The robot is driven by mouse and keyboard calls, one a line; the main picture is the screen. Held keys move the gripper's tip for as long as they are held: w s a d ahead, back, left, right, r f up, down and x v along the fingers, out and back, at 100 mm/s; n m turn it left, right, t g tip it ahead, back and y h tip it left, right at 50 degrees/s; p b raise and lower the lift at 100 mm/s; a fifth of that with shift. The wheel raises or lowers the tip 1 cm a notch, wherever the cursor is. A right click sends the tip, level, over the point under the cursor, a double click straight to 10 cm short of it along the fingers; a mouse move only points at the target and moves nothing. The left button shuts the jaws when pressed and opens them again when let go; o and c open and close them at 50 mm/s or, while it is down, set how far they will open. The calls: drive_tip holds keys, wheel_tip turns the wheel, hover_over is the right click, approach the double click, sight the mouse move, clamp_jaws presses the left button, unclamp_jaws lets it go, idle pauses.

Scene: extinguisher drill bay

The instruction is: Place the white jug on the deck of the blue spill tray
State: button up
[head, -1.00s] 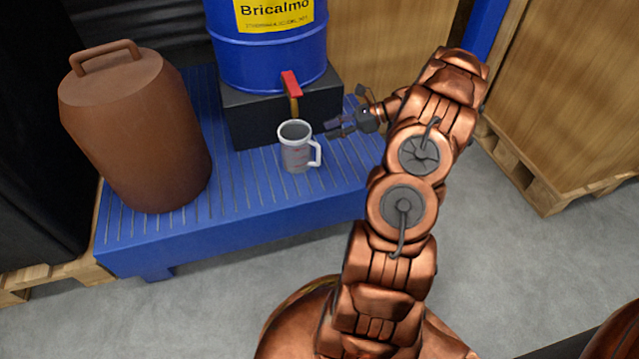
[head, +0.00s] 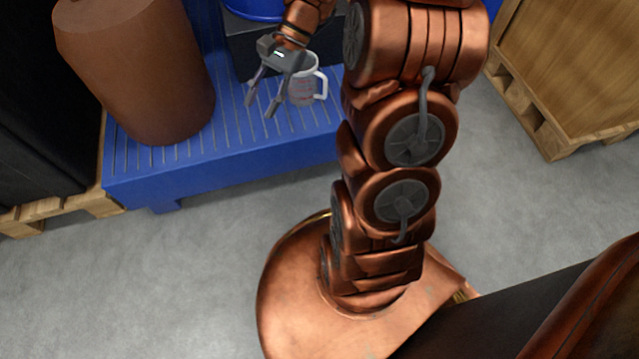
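The white jug (head: 305,90) stands upright on the slatted deck of the blue spill tray (head: 225,165), near its front right, with its handle to the right. Faint reddish markings show on its side. My gripper (head: 260,109) is just left of the jug, with its two fingers apart and pointing down and forward. Nothing is between the fingers. The right finger passes close to the jug's left side; I cannot tell if they touch.
A large brown container (head: 140,70) stands on the tray's left part. A dark block (head: 240,50) bears the blue drum (head: 252,10) behind the jug. A wooden crate on a pallet (head: 570,75) is at the right. Grey floor (head: 220,240) in front is clear.

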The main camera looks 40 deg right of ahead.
drive_tip(key=s+a+r+n+g+h, duration=0.1)
drive_tip(key=s+n+h, duration=0.3)
drive_tip(key=s, duration=0.7)
drive_tip(key=s+a+r+n+g+h, duration=0.1)
drive_tip(key=s+a+n+h, duration=0.2)
drive_tip(key=s+n, duration=0.5)
drive_tip(key=s+h, duration=0.1)
drive_tip(key=s, duration=0.3)
drive_tip(key=shift+s+h, duration=0.2)
drive_tip(key=shift+h, duration=0.1)
drive_tip(key=shift+r, duration=0.1)
